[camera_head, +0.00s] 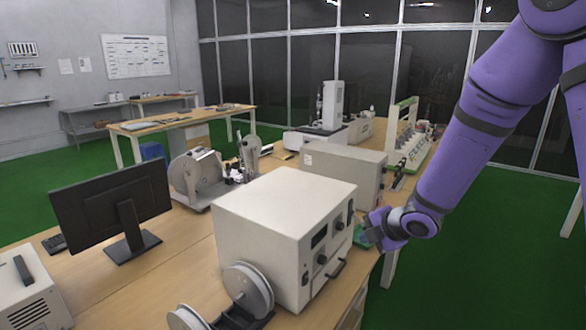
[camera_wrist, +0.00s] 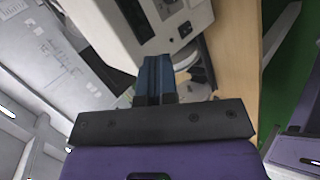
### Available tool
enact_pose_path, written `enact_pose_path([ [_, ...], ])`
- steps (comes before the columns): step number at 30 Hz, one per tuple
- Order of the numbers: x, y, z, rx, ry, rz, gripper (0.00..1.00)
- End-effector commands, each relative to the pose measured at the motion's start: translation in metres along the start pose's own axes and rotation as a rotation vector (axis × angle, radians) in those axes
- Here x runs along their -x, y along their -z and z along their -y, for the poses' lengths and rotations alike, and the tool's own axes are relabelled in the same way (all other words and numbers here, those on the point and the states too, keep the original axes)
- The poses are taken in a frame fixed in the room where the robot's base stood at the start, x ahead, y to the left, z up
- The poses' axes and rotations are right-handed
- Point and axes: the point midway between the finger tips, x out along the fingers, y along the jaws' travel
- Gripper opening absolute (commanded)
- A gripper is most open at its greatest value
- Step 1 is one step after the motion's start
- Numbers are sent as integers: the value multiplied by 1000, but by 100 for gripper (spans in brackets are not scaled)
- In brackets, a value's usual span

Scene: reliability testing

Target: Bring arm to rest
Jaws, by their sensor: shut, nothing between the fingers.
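My purple arm comes down from the upper right in the head view. My gripper (camera_head: 372,236) is beside the right front of a white boxy instrument, over the table's right edge; whether it touches anything there I cannot tell. In the wrist view my gripper (camera_wrist: 157,62) shows its two dark blue fingers pressed together, with nothing between them. The white instrument (camera_wrist: 183,22) with its dark knob and small panel is just beyond the fingertips.
The white instrument (camera_head: 270,225) stands on the long wooden table (camera_head: 125,285). A grey box (camera_head: 345,170) stands behind it. A monitor (camera_head: 110,205) and spool holders (camera_head: 245,285) are to the left and front. Green floor (camera_head: 480,270) right of the table is clear.

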Motion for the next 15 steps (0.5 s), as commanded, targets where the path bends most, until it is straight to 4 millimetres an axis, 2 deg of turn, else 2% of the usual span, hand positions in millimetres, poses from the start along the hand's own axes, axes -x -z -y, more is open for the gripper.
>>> enact_pose_path([
  [1, 18, -7, -9, -56, -3, 49, 0],
  [6, 73, -26, -24, -286, 3, 205, 0],
  [15, 175, -36, -28, -737, -23, 417, 0],
])
